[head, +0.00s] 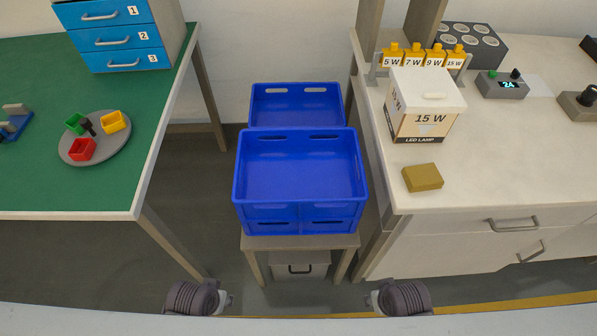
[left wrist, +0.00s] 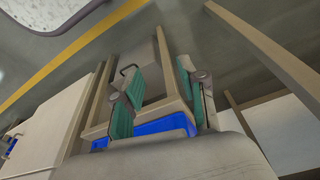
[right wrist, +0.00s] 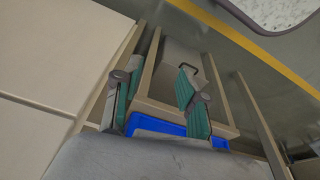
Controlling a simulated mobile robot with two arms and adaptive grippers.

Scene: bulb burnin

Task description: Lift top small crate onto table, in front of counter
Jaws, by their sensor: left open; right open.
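A large blue crate (head: 300,210), open-topped and empty-looking, rests at the front of a low wooden stand (head: 298,242) between two worktops. Another blue crate (head: 296,105) shows behind it, partly hidden. Neither touches a crate visibly. In the head view only my wrists show at the bottom edge.
A green-topped table (head: 60,195) stands left, with a blue drawer unit (head: 118,40) and a round grey tray (head: 120,150) of small cups. A white counter (head: 500,170) stands right, with a lamp box (head: 425,105) and yellow block (head: 422,177). A grey bin (head: 300,268) sits under the stand.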

